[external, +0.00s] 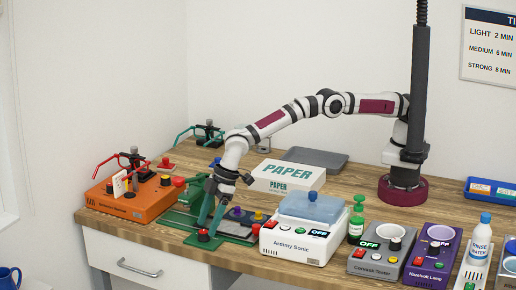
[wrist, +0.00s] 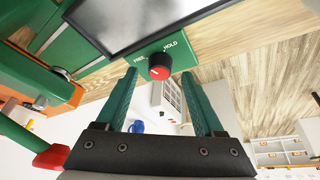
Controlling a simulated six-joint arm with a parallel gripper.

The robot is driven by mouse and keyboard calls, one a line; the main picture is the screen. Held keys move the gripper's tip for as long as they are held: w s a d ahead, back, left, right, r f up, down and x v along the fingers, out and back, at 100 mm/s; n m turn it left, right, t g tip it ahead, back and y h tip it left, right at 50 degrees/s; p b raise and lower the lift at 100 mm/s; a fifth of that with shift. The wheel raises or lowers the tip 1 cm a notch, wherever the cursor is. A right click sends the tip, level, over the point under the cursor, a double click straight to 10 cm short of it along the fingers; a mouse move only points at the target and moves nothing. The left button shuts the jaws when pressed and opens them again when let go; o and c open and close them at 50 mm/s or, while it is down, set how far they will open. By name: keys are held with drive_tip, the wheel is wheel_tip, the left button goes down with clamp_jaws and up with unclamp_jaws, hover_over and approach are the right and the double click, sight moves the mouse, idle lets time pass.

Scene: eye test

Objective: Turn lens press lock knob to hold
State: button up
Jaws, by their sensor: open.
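The lock knob (wrist: 159,66) has a red top with a short white mark and a dark skirt. It sits on the green base of the lens press (wrist: 117,63), between the printed words FREE on the left and HOLD on the right. The mark's exact setting is too small to tell. The knob also shows at the front of the green base in the external view (external: 203,234). My gripper (wrist: 159,78) is open, with one green finger on each side of the knob and visible gaps between. In the external view my gripper (external: 211,220) points down over the knob.
An orange machine (external: 135,200) stands left of the press. A white Ardmay Sonic box (external: 297,240) with a blue lid stands close on its right. A paper box (external: 287,177) lies behind. The table's front edge is just before the knob.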

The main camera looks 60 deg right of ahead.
drive_tip(key=shift+x, duration=1.05)
clamp_jaws()
